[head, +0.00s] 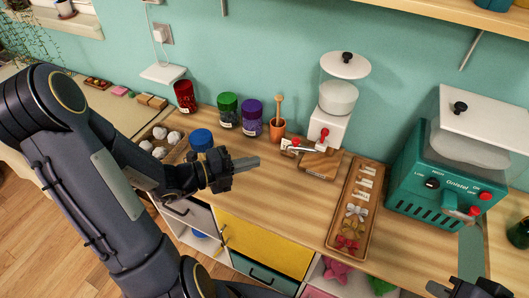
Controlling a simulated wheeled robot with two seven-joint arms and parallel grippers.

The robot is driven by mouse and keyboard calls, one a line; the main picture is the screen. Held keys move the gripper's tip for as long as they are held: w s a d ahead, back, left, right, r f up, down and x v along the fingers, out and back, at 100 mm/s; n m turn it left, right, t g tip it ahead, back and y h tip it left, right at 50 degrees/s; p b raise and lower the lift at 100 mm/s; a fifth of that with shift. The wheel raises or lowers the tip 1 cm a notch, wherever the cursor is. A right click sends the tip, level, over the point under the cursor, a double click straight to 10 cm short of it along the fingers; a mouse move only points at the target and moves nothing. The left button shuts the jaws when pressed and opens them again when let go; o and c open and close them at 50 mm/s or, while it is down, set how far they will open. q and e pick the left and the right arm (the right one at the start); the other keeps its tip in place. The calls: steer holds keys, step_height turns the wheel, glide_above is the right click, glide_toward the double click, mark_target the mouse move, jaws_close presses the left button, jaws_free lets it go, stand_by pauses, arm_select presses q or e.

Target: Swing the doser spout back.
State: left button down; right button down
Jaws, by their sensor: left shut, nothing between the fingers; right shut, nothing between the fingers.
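The doser (336,98) is a white machine with a clear-walled jar and a round white lid, standing on a wooden base (319,164) near the wall. Its white spout (303,148) sticks out to the left, low on the body, with red parts near its end. A red knob (323,134) sits above it. My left gripper (256,162) is shut and empty, pointing right, to the left of the spout and apart from it. My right gripper (472,228) is shut and empty at the lower right, in front of the teal machine.
A wooden tray (334,240) with bows lies right of the doser. A teal machine (440,178) stands further right. An orange cup (277,128) with a wooden tool and purple, green and red jars stand along the wall. A blue-lidded jar (201,138) is behind my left gripper.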

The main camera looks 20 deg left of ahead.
arm_select(q)
glide_toward(304, 148)
step_height(304, 148, up, 2)
steer(key=s+d, duration=0.1)
steer(key=d, duration=0.1)
steer(key=shift+w+d+f+p, duration=0.1)
steer(key=shift+w+p, duration=0.1)
steer(key=shift+w, duration=0.45)
steer(key=shift+w+d+f+p, duration=0.1)
steer(key=shift+w+f+p, duration=0.1)
steer(key=shift+w, duration=0.5)
steer(key=shift+w+f+p, duration=0.1)
steer(key=shift+w+p, duration=0.1)
steer(key=shift+w, duration=0.45)
steer(key=shift+r, duration=0.1)
